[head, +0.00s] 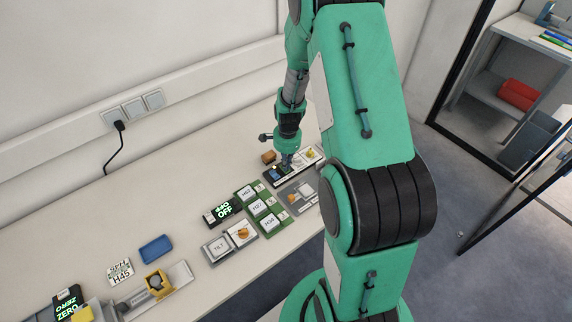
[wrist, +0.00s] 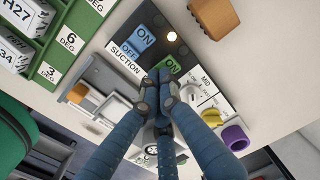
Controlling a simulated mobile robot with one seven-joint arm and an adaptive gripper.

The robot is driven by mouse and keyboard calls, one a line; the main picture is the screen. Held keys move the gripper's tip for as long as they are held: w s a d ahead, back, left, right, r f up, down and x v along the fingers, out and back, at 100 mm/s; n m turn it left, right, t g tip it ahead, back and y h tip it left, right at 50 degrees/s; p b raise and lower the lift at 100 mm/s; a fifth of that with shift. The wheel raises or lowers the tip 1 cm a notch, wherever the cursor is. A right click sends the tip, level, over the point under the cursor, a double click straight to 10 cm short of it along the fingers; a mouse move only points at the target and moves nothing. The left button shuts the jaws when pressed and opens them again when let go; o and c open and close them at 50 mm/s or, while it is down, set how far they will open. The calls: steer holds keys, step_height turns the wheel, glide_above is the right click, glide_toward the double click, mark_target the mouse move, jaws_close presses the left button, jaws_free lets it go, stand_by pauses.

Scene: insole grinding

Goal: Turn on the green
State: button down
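A dark switch panel labelled SUCTION (wrist: 125,58) carries a blue switch (wrist: 139,40) marked ON and OFF and a green switch (wrist: 172,64) marked ON. My gripper (wrist: 162,80) has its blue fingers drawn together, with the tips at the green switch's lower part, which they hide. I cannot tell whether they touch it. A round lamp (wrist: 171,36) glows pale yellow above the switches. In the head view, the panel (head: 268,183) is small on the bench, and my gripper (head: 286,160) points down at it.
Yellow (wrist: 212,117) and purple (wrist: 235,138) knobs lie just right of the fingers. An orange-brown block (wrist: 214,17) stands beyond the panel. Green label trays (head: 263,210) lie nearby on the bench, and a grey unit (wrist: 95,95) sits left of the fingers.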

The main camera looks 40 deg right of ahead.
mark_target(288, 171)
step_height(288, 171, up, 14)
steer(key=p, duration=0.3)
steer(key=shift+s+f, duration=0.25)
steer(key=shift+s+d+t+b, duration=0.1)
steer(key=shift+s+t+b, duration=0.35)
steer(key=shift+b, duration=1)
steer(key=shift+r+t+b, duration=0.15)
steer(key=shift+t+b, duration=0.2)
steer(key=shift+b, duration=0.2)
steer(key=f+b, duration=0.1)
steer(key=f, duration=0.3)
steer(key=w+f+b, duration=0.1)
steer(key=f, duration=0.4)
steer(key=w+f+b, duration=0.1)
steer(key=f, duration=0.3)
steer(key=shift+w+f+b, duration=0.2)
steer(key=shift+f+b, duration=0.1)
steer(key=shift+f, duration=0.05)
